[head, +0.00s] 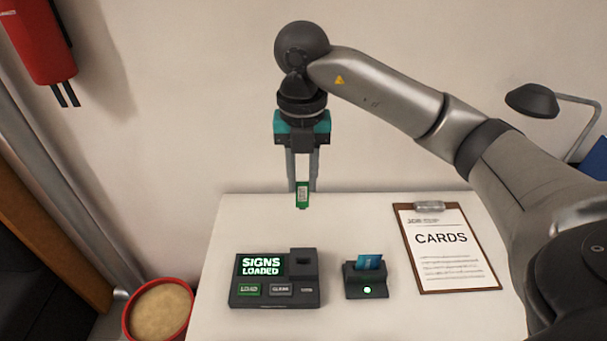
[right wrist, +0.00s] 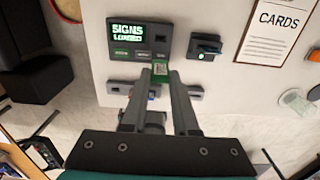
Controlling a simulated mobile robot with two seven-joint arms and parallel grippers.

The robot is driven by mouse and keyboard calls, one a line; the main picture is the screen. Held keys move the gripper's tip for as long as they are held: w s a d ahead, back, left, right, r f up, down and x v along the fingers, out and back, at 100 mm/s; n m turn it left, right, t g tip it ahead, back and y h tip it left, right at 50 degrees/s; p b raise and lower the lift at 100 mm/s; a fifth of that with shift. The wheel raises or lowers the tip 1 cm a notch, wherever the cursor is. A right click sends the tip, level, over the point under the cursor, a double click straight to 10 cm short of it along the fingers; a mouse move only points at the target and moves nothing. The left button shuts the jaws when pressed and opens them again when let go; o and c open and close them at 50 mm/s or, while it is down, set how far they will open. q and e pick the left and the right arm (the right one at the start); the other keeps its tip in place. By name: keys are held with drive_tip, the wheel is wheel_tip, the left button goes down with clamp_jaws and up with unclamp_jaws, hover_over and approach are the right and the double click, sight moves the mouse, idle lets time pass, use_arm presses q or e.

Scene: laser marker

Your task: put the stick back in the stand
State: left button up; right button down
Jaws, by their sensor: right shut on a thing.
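My right gripper (head: 302,186) points down and is shut on a small green stick (head: 302,196) with a pale label. It holds the stick in the air beyond the back of the console. The stick also shows between the fingertips in the right wrist view (right wrist: 160,70). A dark console (head: 274,292) has a screen reading "SIGNS LOADED" and a raised block with a dark recess (head: 302,262). A small black holder (head: 366,283) to its right has a blue card-like piece upright in it and a lit green light. I cannot tell which is the stand. My left gripper is not in view.
A clipboard (head: 446,253) marked "CARDS" lies on the right of the white table (head: 218,225). A red-rimmed bin (head: 158,308) stands at the table's left. A lamp (head: 532,100) is at the back right. The table between holder and clipboard is clear.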

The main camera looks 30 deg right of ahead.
drive_tip(key=s+a+p, duration=0.3)
drive_tip(key=s+a, duration=0.1)
drive_tip(key=a, duration=0.7)
drive_tip(key=shift+s+a, duration=0.3)
drive_tip(key=shift+a, duration=0.05)
drive_tip(key=shift+a, duration=0.1)
drive_tip(key=s+a+p, duration=0.2)
drive_tip(key=s+a, duration=0.2)
drive_tip(key=a, duration=0.7)
drive_tip(key=shift+s+a, duration=0.35)
drive_tip(key=shift+a, duration=0.05)
idle(0.5)
